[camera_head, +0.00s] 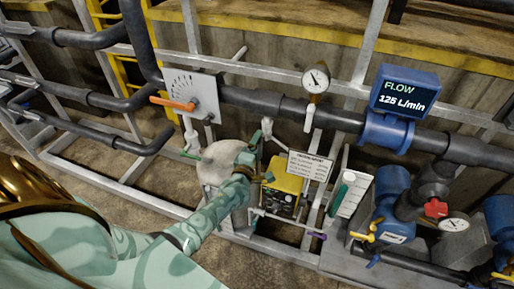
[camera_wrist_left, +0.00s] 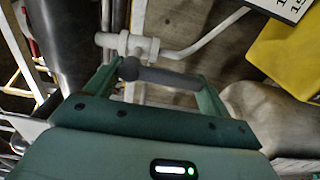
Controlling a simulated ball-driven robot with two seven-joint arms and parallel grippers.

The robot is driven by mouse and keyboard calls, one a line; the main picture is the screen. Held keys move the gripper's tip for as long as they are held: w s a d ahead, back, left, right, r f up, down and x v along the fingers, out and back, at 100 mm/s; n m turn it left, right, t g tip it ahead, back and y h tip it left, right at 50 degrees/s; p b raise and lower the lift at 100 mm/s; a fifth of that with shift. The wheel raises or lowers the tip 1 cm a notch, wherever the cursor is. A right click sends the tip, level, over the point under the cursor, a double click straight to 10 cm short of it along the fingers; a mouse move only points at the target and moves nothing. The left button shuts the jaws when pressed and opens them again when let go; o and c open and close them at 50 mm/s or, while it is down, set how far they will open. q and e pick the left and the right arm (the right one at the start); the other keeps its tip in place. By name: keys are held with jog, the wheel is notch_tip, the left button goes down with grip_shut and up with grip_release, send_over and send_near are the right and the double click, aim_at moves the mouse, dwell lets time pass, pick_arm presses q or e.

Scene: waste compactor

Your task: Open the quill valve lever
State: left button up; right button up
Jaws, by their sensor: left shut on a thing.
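My left arm reaches in from the lower left in the head view, and my left gripper (camera_head: 260,137) is at a small pale valve left of the sign. In the left wrist view, a dark grey lever (camera_wrist_left: 168,79) with a rounded end lies crosswise between the green fingers of my left gripper (camera_wrist_left: 160,77). The gripper is shut on this lever. A white valve body and pipe fitting (camera_wrist_left: 125,44) is just beyond it. In the head view my gripper hides most of the lever. My right gripper is not in view.
An orange lever (camera_head: 174,103) sits on a white marked plate (camera_head: 203,96). A pressure gauge (camera_head: 316,79) and a flow display reading 125 L/min (camera_head: 405,93) are on the dark pipe. A yellow box (camera_head: 284,188), a grey tank (camera_head: 216,165) and blue pumps (camera_head: 392,190) stand close by.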

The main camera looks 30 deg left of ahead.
pick_arm(q)
jog(key=shift+d+f, duration=0.1)
jog(key=o, duration=1.3)
jog(key=p+v, duration=0.2)
jog(key=v, duration=1.4)
jog(key=shift+s+d, duration=0.15)
